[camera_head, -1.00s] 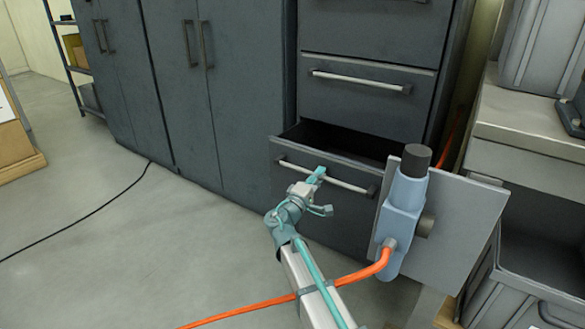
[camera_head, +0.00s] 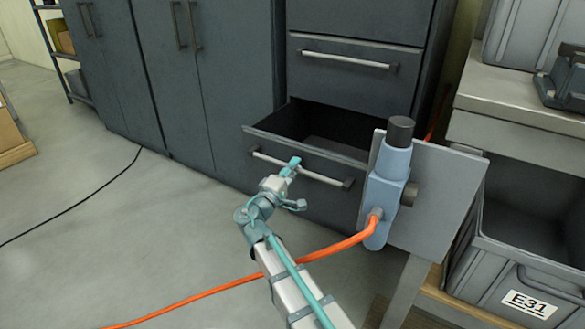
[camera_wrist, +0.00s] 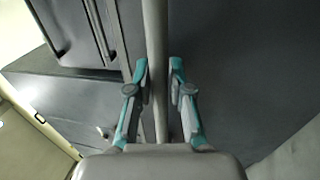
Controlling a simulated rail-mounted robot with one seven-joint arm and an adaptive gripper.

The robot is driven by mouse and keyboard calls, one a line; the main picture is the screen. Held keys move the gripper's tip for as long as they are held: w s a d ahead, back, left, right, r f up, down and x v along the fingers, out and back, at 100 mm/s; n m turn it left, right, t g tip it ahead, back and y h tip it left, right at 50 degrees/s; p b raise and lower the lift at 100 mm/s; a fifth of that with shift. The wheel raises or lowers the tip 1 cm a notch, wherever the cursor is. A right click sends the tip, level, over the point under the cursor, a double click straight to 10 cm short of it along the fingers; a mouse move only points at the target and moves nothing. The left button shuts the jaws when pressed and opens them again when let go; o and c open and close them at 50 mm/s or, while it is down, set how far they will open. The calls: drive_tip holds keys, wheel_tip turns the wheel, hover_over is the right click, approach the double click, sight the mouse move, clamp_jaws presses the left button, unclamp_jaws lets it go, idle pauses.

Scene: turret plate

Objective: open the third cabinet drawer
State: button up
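The open drawer (camera_head: 325,204) is the lowest of the three drawers that show in the dark grey cabinet (camera_head: 360,27). It is pulled part way out, and its dark interior shows behind the front. Its pale bar handle (camera_head: 325,178) runs across the front. My gripper (camera_head: 291,164) is at the left part of this handle. In the wrist view, the teal fingertips of my gripper (camera_wrist: 159,68) lie close on both sides of the handle bar (camera_wrist: 155,25), shut on it.
A blue device (camera_head: 386,195) on a grey plate stands just right of the drawer, with an orange cable (camera_head: 320,251) passing my arm. A grey crate (camera_head: 535,265) labelled E31 is at the right. Tall closed lockers (camera_head: 225,90) are left. The floor at left is mostly clear.

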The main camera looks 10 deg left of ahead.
drive_tip(key=shift+o, duration=1.2)
drive_tip(key=v, duration=1.2)
drive_tip(key=shift+f, duration=0.15)
